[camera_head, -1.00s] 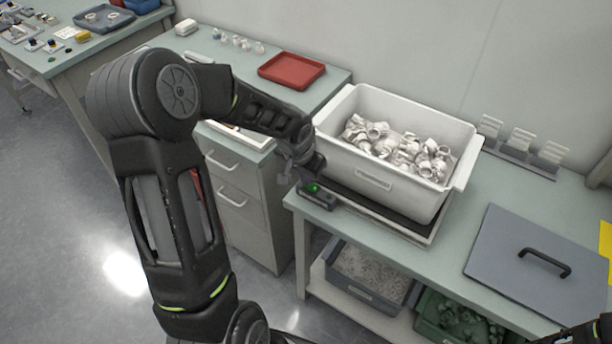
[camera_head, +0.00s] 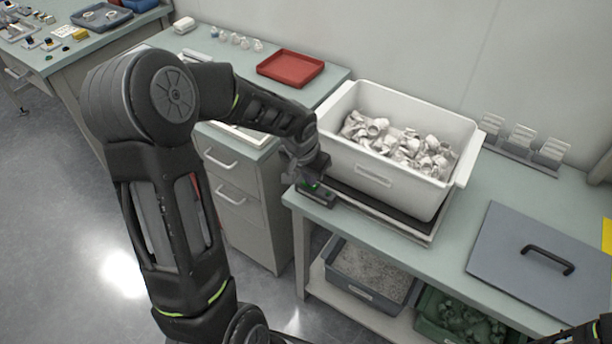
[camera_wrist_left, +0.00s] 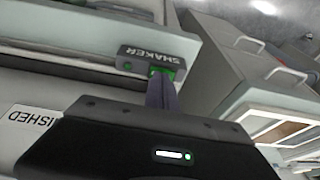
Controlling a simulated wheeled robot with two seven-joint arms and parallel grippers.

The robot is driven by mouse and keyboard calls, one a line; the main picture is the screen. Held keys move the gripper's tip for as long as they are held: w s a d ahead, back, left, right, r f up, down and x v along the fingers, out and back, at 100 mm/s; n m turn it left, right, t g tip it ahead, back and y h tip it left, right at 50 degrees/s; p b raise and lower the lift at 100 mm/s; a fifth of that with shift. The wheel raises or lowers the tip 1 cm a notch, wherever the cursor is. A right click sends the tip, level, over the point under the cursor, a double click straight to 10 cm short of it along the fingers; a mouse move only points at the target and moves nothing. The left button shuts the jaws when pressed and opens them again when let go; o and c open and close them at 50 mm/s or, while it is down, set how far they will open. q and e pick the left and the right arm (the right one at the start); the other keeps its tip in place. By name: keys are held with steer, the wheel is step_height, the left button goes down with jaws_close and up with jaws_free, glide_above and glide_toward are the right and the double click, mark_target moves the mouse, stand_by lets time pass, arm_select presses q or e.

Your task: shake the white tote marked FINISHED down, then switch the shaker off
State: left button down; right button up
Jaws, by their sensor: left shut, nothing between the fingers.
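The white tote (camera_head: 456,137) stands on the shaker's dark plate (camera_head: 384,211) on the bench, with a loose heap of white caps (camera_head: 398,146) inside. In the left wrist view, part of its label (camera_wrist_left: 34,118) reads "ISHED". The shaker's switch box (camera_head: 318,198) sits at the plate's front left corner; it also shows in the left wrist view (camera_wrist_left: 143,60), marked SHAKER, with green lit. My left gripper (camera_head: 313,182) is shut and empty, its fingertips at the green switch; whether they touch it I cannot tell. Only a dark piece of my right arm shows at the bottom right corner.
A grey lid (camera_head: 525,262) with a black handle lies on the bench to the right. A card rack (camera_head: 522,146) stands behind it. A red tray (camera_head: 290,68) lies on the neighbouring counter. Bins of grey (camera_head: 366,290) and green parts (camera_head: 455,316) stand on the shelf below.

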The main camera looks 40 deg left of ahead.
arm_select(q)
steer(key=shift+r, duration=0.15)
steer(key=shift+r+p, duration=0.3)
steer(key=shift+p, duration=0.05)
steer(key=r+p, duration=0.1)
steer(key=r, duration=0.1)
steer(key=r+p, duration=0.1)
steer(key=r, duration=0.1)
steer(key=shift+d+r+p, duration=0.1)
steer(key=shift+d+p, duration=0.15)
steer(key=shift+p, duration=0.1)
steer(key=b+v, duration=0.1)
steer(key=v, duration=0.8)
steer(key=shift+b, duration=0.4)
steer(key=shift+s, duration=0.15)
steer(key=a+b, duration=0.1)
steer(key=b, duration=0.3)
steer(key=shift+a, duration=0.3)
